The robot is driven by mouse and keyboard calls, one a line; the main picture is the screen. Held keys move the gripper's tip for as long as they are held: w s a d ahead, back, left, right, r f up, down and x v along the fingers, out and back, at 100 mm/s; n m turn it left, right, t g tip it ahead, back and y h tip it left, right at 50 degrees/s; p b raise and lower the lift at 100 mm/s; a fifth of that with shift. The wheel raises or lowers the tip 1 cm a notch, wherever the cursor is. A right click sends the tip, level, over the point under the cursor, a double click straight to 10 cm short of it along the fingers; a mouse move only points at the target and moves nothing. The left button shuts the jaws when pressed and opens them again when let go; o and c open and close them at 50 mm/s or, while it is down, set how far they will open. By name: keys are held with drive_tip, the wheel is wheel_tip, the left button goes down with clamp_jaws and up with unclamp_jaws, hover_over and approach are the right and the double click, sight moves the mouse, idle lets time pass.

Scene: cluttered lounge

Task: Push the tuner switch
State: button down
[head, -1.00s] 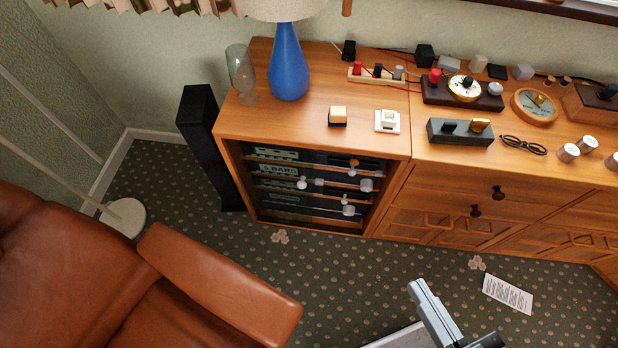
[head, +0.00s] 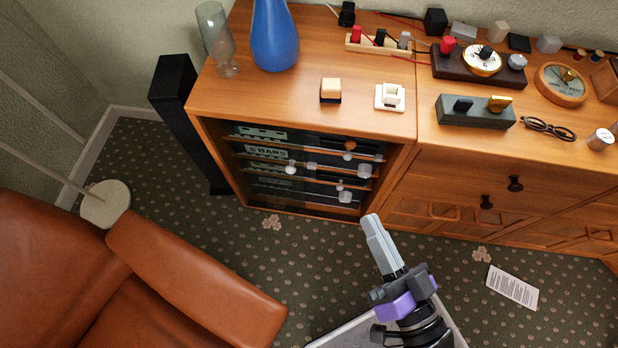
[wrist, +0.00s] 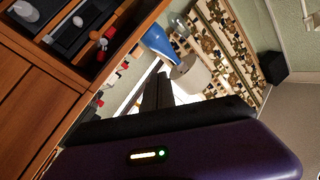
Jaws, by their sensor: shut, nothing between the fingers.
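I cannot tell for sure which control is the tuner switch. A white switch (head: 390,97) with a raised rocker sits on the cabinet top near its right front edge. A cream button block on a dark base (head: 330,91) stands to its left. A grey-green box (head: 475,111) with a black and a gold lever stands to the right. Below, an open-fronted rack (head: 300,165) holds dark units with knobs and sliders. My gripper (head: 371,220) is shut and empty, in front of the rack's lower right corner. Its fingers also show in the wrist view (wrist: 158,92).
A blue lamp (head: 274,38) and a glass vase (head: 216,40) stand at the cabinet's left. A black speaker (head: 180,115) stands beside it. A brown leather armchair (head: 190,285) fills the lower left. Glasses (head: 548,127) and a dial board (head: 465,66) sit at right. Carpet is open before the rack.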

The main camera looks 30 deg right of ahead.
drive_tip(key=w+a+f+m+g+h+b, duration=0.1)
drive_tip(key=w+f+m+b, duration=0.4)
drive_tip(key=f, duration=0.6)
drive_tip(key=w+a+f+m+g+h+b, duration=0.2)
drive_tip(key=w+f+m+h+b, duration=0.3)
drive_tip(key=f, duration=0.7)
drive_tip(key=w+a+f+m+g+h+b, duration=0.1)
drive_tip(key=w+a+f+m+h+b, duration=0.2)
drive_tip(key=w+f+m+b, duration=0.3)
wheel_tip(320, 180, down, 6)
drive_tip(key=m+b, duration=0.2)
drive_tip(key=b, duration=0.2)
drive_tip(key=shift+w+r+h, duration=0.2)
drive_tip(key=shift+w+h, duration=0.1)
drive_tip(key=b, duration=0.5)
approach(312, 168)
drive_tip(key=x, duration=0.6)
drive_tip(key=shift+w+d, duration=0.15)
drive_tip(key=shift+w, duration=0.25)
drive_tip(key=shift+d, duration=0.1)
